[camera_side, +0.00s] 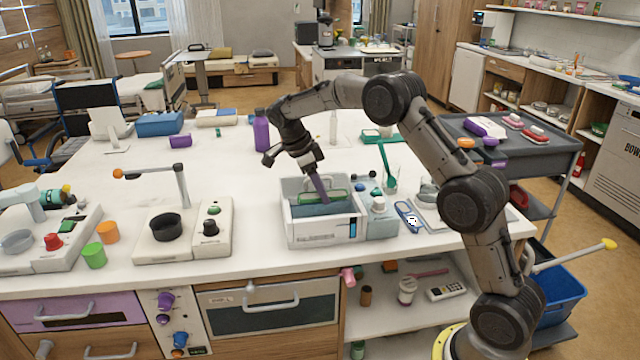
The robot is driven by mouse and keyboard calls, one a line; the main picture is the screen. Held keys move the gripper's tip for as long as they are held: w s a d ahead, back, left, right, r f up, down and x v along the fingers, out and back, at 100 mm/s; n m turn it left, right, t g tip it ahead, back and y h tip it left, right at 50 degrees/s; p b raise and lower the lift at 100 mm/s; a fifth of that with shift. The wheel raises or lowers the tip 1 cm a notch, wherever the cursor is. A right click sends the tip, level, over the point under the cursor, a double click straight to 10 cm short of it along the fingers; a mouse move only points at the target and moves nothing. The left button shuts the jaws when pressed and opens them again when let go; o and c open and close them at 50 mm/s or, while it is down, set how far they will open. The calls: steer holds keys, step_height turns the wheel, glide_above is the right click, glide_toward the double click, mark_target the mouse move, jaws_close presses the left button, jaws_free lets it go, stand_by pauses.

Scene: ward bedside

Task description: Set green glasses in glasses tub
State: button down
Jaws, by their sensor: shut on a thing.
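My gripper (326,200) reaches down over the grey-white tub (312,232) at the middle front of the white counter. A narrow purple strip runs from the dark hand down into the tub's opening. My gripper is shut on the green glasses (338,193), a small green shape at the strip's lower end. They are within the tub's outline, near its rim. Their exact outline is too small to make out, and I cannot tell whether they touch the tub floor. The tub's front wall has a label and a blue mark.
A pale blue box with a bottle (378,204) stands against the tub's right side. A blue-framed item (408,216) lies further right. A lamp stand with a black dish (166,227) is at left. A purple bottle (261,131) stands behind.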

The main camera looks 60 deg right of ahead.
mark_target(318, 204)
steer(key=shift+f, duration=3.1)
steer(key=shift+a+f, duration=0.1)
steer(key=shift+f, duration=0.4)
steer(key=shift+c, duration=0.2)
jaws_free()
steer(key=shift+s, duration=0.1)
steer(key=shift+r, duration=4.05)
